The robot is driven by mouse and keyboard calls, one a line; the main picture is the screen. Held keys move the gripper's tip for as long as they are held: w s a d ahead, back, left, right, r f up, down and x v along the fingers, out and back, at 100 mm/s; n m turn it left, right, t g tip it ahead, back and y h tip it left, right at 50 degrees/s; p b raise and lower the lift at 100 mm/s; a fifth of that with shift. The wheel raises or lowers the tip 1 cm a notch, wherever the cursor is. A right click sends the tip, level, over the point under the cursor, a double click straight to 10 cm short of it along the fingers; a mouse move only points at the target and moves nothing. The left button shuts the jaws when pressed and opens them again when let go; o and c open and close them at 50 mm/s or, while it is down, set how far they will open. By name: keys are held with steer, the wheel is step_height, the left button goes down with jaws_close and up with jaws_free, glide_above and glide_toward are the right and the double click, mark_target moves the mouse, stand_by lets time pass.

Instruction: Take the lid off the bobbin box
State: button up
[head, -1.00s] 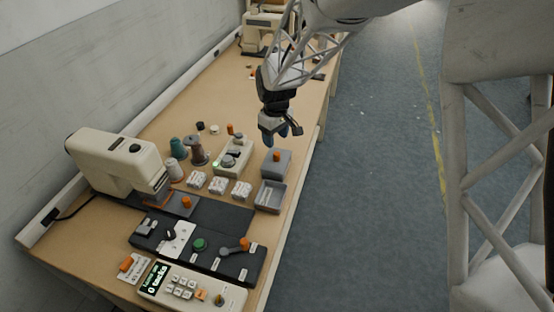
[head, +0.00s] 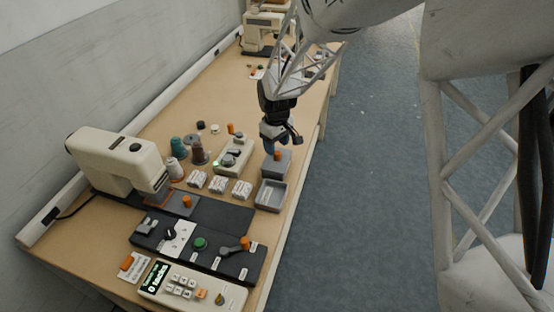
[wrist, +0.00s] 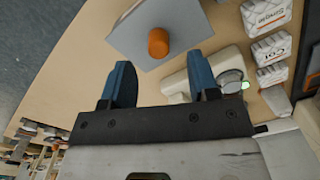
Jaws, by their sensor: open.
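The bobbin box (head: 284,168) is a small grey box near the right edge of the table. Its grey lid (wrist: 132,35) is on, with an upright orange knob (wrist: 158,43) on top; the knob also shows in the head view (head: 277,156). My gripper (head: 277,147) is open and points down above the box, partly covering the lid in the head view. In the wrist view its two blue fingers (wrist: 160,78) stand apart and empty, with the knob ahead of the gap between them, not between the fingertips.
An open, empty grey tray (head: 259,194) stands in front of the box. Labelled white packs (head: 219,186), a pale device with a green light (head: 233,155), thread spools (head: 198,152) and a sewing machine (head: 118,158) are to the left. The table beyond the box is mostly clear.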

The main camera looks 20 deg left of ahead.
mark_target(277, 152)
steer(key=shift+d+f, duration=0.1)
steer(key=shift+f, duration=2.1)
jaws_close()
steer(key=shift+r, duration=0.1)
steer(key=shift+r, duration=1.45)
steer(key=shift+s+d+r, duration=0.15)
steer(key=shift+s+r, duration=0.05)
steer(key=shift+r, duration=0.05)
steer(key=s+d+r, duration=0.1)
steer(key=s+d, duration=0.7)
steer(key=s, duration=0.5)
steer(key=shift+r, duration=0.2)
